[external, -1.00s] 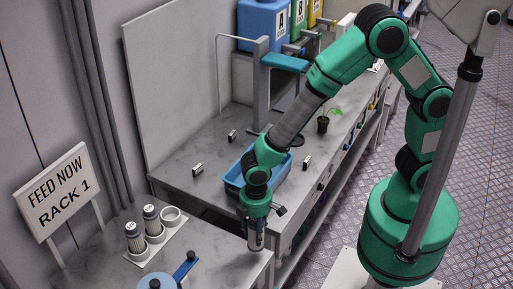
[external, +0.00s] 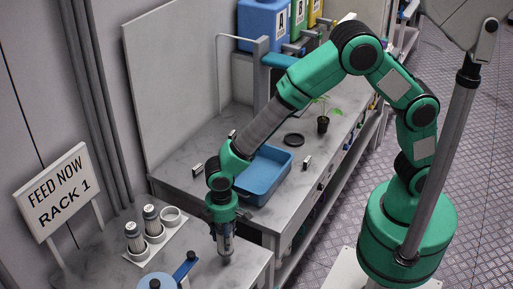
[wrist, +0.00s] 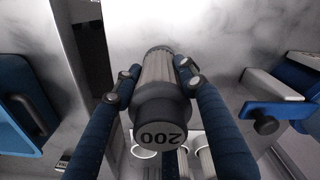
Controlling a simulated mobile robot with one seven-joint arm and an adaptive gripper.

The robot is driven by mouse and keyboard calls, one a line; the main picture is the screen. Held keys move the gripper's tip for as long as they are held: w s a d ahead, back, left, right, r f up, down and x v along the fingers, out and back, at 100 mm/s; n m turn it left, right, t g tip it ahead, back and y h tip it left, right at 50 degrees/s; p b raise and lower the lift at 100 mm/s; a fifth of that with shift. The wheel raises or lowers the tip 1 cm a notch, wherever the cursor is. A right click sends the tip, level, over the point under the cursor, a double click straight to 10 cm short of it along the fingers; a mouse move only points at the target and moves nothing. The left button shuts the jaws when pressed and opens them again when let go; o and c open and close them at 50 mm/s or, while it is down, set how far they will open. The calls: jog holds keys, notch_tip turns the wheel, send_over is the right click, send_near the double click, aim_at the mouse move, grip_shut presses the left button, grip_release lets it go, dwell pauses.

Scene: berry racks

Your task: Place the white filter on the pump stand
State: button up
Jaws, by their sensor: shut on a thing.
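My gripper (external: 222,228) is shut on a filter (wrist: 155,105), which hangs low over or at the near grey tabletop. In the wrist view, my gripper (wrist: 153,78) has a finger on each side of it. The filter has a ribbed pale grey body and a dark cap marked "200". Whether its lower end touches the table cannot be told. A white stand (external: 160,243) with round holders is to the left of my gripper. Two similar filters (external: 134,237) (external: 151,220) stand in it, and the holder at the back right (external: 171,216) looks empty.
A blue round device with a black knob and blue arm (external: 184,268) is at the front, close to my gripper. A blue tray (external: 262,178), a black disc (external: 294,139) and a potted plant (external: 323,122) are on the farther bench. A sign (external: 57,190) reads "FEED NOW RACK 1".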

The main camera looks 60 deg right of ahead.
jog(key=shift+f+b, duration=0.6)
jog(key=shift+f, duration=1.15)
jog(key=shift+f, duration=0.15)
jog(key=o, duration=1.2)
notch_tip(320, 180, up, 12)
jog(key=p, duration=0.3)
jog(key=shift+r, duration=0.2)
